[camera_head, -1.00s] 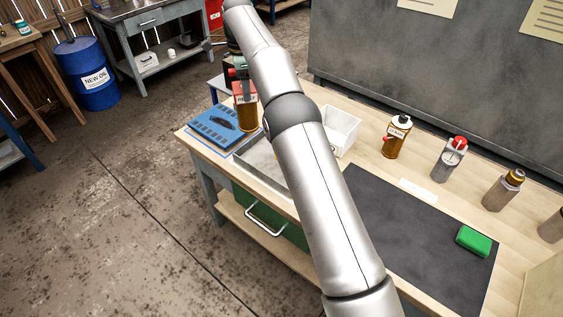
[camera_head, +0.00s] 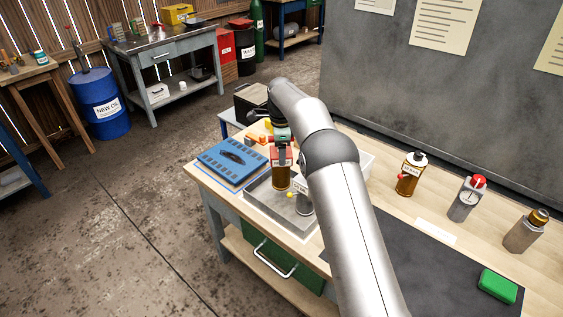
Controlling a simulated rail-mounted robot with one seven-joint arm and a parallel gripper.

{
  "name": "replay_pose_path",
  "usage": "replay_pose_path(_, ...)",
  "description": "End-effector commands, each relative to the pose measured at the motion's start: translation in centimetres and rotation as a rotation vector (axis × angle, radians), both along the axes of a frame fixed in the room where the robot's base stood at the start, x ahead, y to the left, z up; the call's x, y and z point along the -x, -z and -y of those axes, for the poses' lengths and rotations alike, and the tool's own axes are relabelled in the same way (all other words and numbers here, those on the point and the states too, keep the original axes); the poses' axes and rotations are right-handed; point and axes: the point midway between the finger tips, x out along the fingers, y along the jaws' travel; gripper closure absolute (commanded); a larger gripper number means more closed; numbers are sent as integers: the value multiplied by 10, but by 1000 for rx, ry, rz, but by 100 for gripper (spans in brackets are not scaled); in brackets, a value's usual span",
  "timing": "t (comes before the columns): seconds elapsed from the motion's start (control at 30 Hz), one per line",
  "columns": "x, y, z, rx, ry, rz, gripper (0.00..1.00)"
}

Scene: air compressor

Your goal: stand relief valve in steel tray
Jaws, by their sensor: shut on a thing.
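My gripper (camera_head: 281,138) points down at the far end of the arm and is shut on the top of an upright piece. This piece, which I take for the relief valve (camera_head: 282,176), has an amber body and a red top with a white label too small to read. It is in front of the left back part of the steel tray (camera_head: 262,204); I cannot tell whether its base touches the tray floor. A grey cylinder (camera_head: 303,205) with a label and a yellow knob stands in the tray, close to its right. My arm hides the tray's right side.
A blue mat (camera_head: 218,152) with a dark part lies left of the tray. A white bin (camera_head: 367,160) is mostly hidden behind my arm. An amber bottle (camera_head: 408,184), a red-capped gauge unit (camera_head: 462,209) and a brass-topped part (camera_head: 520,237) stand right. A green block (camera_head: 497,287) lies on the black mat.

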Motion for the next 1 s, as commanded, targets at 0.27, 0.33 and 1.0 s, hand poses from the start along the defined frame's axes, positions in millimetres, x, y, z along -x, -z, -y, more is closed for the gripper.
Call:
replay_pose_path(0.27,0,27,0,0,0,0,98)
replay_pose_path(0.33,0,37,0,0,1,1,98)
replay_pose_path(1.0,0,52,0,0,0,1,13)
